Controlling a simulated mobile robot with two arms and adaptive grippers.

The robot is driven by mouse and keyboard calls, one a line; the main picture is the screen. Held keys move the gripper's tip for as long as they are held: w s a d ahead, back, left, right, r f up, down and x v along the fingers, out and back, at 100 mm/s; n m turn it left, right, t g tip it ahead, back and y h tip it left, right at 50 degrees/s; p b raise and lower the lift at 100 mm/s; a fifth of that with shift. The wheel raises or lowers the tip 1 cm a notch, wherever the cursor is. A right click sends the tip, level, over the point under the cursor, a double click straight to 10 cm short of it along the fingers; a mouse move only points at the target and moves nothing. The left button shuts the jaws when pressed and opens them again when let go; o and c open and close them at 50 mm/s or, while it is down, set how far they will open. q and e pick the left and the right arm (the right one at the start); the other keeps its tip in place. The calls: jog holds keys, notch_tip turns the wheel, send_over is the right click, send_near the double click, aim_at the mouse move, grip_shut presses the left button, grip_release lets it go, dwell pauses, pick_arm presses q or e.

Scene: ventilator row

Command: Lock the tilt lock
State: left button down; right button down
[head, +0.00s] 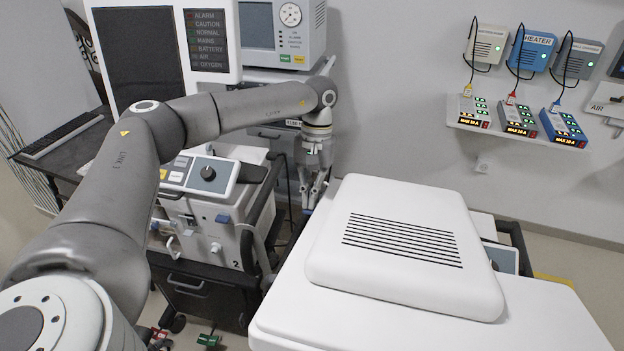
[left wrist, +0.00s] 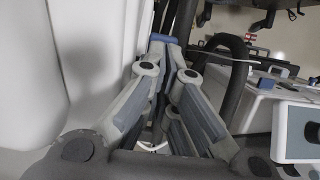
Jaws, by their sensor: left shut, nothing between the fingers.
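I cannot make out a part that is clearly the tilt lock in either view. My left gripper (head: 312,200) points down in the narrow gap between the ventilator cart (head: 212,215) and the white padded unit (head: 400,245). In the left wrist view its fingers (left wrist: 166,62) converge and are shut, with nothing visible held between them. A small blue piece (left wrist: 163,38) shows just beyond the fingertips; I cannot tell whether it is touched or what it belongs to. What lies lower in the gap is hidden by the fingers and the white unit. My right gripper is not in view.
A monitor (head: 277,30) stands behind, and a keyboard (head: 62,134) lies on the dark desk at left. A wall shelf (head: 463,126) holds three small boxes at right. Floor is open at far right.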

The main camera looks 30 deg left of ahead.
pick_arm(q)
jog(key=shift+f, duration=0.1)
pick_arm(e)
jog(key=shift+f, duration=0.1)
pick_arm(q)
jog(key=shift+f+t+b, duration=0.3)
jog(key=shift+f+b, duration=0.05)
jog(key=shift+b, duration=0.35)
jog(key=shift+s, duration=0.15)
jog(key=shift+s+d+r+t+y+b, duration=0.1)
jog(key=shift+s+r+t+y+b, duration=0.1)
jog(key=shift+t+y+b, duration=0.15)
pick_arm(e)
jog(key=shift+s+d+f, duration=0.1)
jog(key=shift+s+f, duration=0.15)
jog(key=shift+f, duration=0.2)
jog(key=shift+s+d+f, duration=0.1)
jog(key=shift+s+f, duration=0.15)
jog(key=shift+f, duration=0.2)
pick_arm(q)
jog(key=shift+w, duration=0.15)
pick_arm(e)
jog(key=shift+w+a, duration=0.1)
pick_arm(q)
jog(key=shift+r+p, duration=0.5)
jog(key=shift+r, duration=0.25)
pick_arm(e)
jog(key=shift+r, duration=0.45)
